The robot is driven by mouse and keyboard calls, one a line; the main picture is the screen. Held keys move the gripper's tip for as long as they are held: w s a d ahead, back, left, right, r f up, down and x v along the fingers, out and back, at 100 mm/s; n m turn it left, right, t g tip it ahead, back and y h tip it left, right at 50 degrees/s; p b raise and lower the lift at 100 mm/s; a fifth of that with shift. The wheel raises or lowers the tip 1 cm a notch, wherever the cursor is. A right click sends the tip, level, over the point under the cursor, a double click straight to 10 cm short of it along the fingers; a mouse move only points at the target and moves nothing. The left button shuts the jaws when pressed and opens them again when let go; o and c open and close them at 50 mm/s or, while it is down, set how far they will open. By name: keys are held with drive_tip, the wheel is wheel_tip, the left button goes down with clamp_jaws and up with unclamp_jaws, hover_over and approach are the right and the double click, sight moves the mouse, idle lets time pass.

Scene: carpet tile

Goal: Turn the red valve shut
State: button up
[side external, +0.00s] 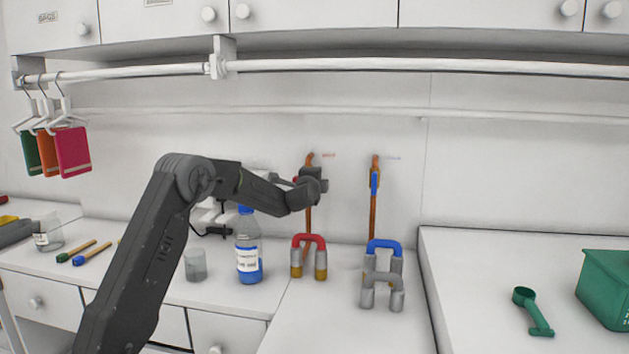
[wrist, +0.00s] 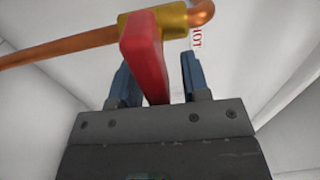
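The red valve lever (wrist: 146,60) sits on a brass body (wrist: 175,20) on a copper pipe (wrist: 70,44) in the wrist view. In that picture the lever points away from the pipe, down between my two blue fingers. My gripper (wrist: 156,62) is open around the lever, which is closer to the left finger; a clear gap shows at the right finger. Whether the left finger touches it cannot be told. In the side view my gripper (side external: 312,182) is at the upright left copper pipe (side external: 308,218) and hides most of the valve.
A second copper pipe (side external: 373,218) with a blue lever (side external: 375,182) stands to the right. Below are red (side external: 308,240) and blue (side external: 384,246) U-shaped pieces. A blue-capped bottle (side external: 248,250) and a beaker (side external: 195,264) stand left, near my arm. A rail (side external: 400,66) runs above.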

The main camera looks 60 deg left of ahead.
drive_tip(key=v, duration=1.3)
drive_tip(key=shift+s+d, duration=0.25)
drive_tip(key=shift+s, duration=0.05)
drive_tip(key=shift+r, duration=0.1)
